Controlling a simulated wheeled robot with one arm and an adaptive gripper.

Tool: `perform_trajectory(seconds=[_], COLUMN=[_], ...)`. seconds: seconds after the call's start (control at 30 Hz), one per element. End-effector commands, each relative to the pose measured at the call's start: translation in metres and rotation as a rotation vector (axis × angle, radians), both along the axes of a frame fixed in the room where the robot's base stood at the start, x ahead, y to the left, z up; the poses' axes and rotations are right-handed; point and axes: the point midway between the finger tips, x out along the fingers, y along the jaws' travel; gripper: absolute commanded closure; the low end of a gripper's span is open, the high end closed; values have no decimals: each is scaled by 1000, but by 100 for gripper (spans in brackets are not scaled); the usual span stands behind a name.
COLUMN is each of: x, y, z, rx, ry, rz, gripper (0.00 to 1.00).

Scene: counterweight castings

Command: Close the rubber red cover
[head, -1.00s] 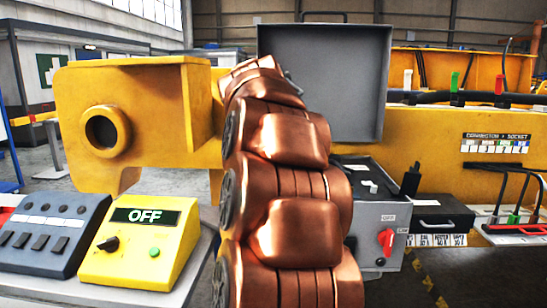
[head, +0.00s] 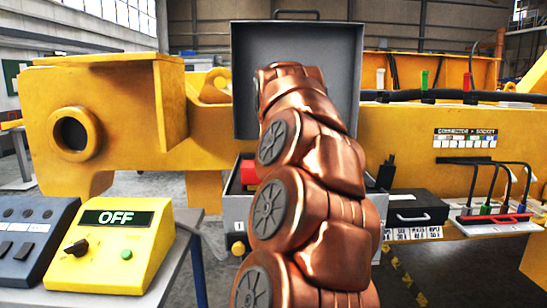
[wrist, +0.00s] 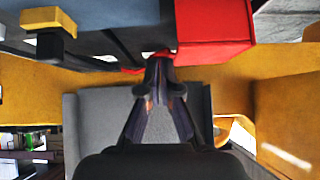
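A red block-like part (head: 248,171) shows at the left of the open grey box (head: 238,205), partly hidden behind my arm. A red block (wrist: 212,30) also shows at the top of the wrist view, right of centre; I cannot tell whether it is the cover or how the cover stands. My gripper (wrist: 160,66) has its fingertips together, with nothing visible between them. The tips lie just left of and below the red block in the picture; contact is unclear. In the head view my arm hides the gripper.
The box's grey lid (head: 297,50) stands raised behind my arm. A yellow control unit (head: 110,245) reading OFF is at the left. A yellow machine frame (head: 120,115) stands behind. A black case (head: 416,210) and a red-edged cable tray (head: 497,227) are at right.

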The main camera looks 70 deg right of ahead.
Motion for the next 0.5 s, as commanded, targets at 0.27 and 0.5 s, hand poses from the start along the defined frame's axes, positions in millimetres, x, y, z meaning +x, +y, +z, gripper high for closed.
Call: perform_trajectory(seconds=[0.27, 0.5], x=[1, 1], y=[0, 0], z=[-2, 8], rx=[5, 3], ry=[2, 2], rz=[2, 1], gripper=[100, 100])
